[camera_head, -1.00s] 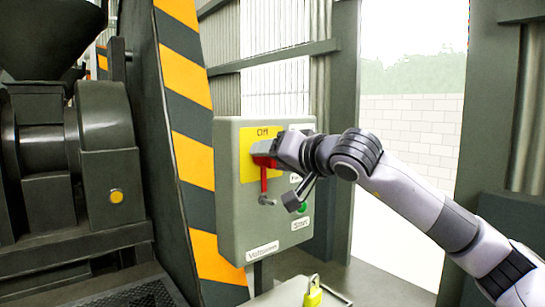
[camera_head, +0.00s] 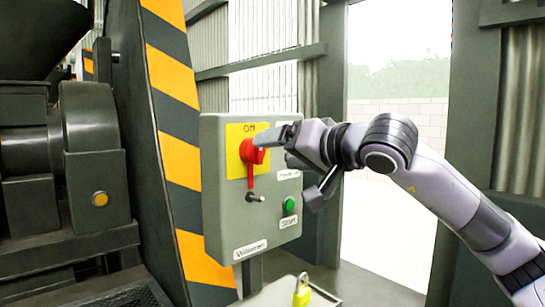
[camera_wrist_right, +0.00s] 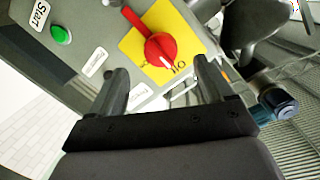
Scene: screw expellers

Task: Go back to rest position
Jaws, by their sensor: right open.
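My right gripper (camera_head: 283,140) is in front of the grey control box, beside the red rotary switch (camera_head: 251,154) on its yellow plate marked "Off". In the right wrist view the red switch (camera_wrist_right: 160,50) lies beyond and between the two spread fingers (camera_wrist_right: 160,82), with nothing held. In the head view the red handle hangs downward. My left gripper is not in view.
The grey control box (camera_head: 222,205) also bears a green button (camera_head: 289,205) and a small toggle (camera_head: 255,198). A yellow padlock (camera_head: 302,292) is below it. A striped post (camera_head: 180,150) and a dark machine (camera_head: 95,150) stand left. An open doorway is behind my right arm.

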